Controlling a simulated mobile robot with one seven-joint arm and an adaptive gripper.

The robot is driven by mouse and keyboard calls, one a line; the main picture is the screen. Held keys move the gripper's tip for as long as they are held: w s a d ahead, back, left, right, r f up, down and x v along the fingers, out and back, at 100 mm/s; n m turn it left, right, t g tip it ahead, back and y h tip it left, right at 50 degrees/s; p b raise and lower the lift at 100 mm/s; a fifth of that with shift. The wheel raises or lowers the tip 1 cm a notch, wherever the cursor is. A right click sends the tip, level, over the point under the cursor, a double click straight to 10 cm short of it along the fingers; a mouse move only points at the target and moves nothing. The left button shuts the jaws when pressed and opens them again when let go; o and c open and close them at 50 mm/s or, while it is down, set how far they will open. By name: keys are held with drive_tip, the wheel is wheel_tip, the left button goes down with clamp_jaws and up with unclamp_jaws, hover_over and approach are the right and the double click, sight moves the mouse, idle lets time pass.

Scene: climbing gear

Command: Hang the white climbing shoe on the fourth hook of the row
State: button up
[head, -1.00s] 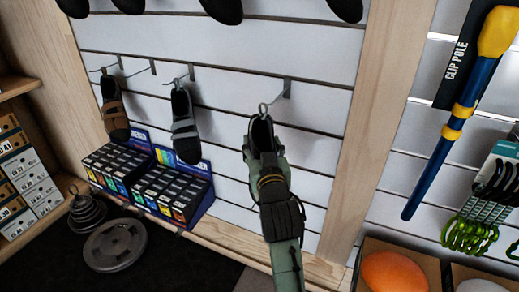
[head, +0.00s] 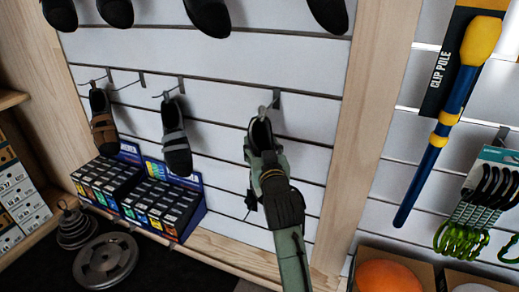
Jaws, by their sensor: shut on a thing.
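My gripper (head: 264,160) is shut on a climbing shoe (head: 261,132), held toe down against the slatted wall. Only the shoe's dark opening and upper edge show clearly; the gripper hides most of it, and I cannot make out its white colour. The fourth visible hook (head: 277,98) from the left is right at the shoe's top. A small loop shows there, but I cannot tell whether it is around the hook. To the left, a brown shoe (head: 102,124) and a dark shoe with grey straps (head: 174,137) hang from the same row.
Dark shoes (head: 208,14) hang in the row above. Boxed goods (head: 160,203) stand on the ledge below. A wooden post (head: 372,130) and a blue and yellow clip pole (head: 440,130) are to the right. Weight plates (head: 105,261) lie at lower left.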

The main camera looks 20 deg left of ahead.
drive_tip(key=shift+w, duration=0.55)
drive_tip(key=shift+w+d+f+b, duration=0.1)
drive_tip(key=shift+w+f+b, duration=0.3)
drive_tip(key=shift+w+f, duration=0.25)
drive_tip(key=shift+w+r, duration=0.1)
drive_tip(key=shift+w, duration=0.05)
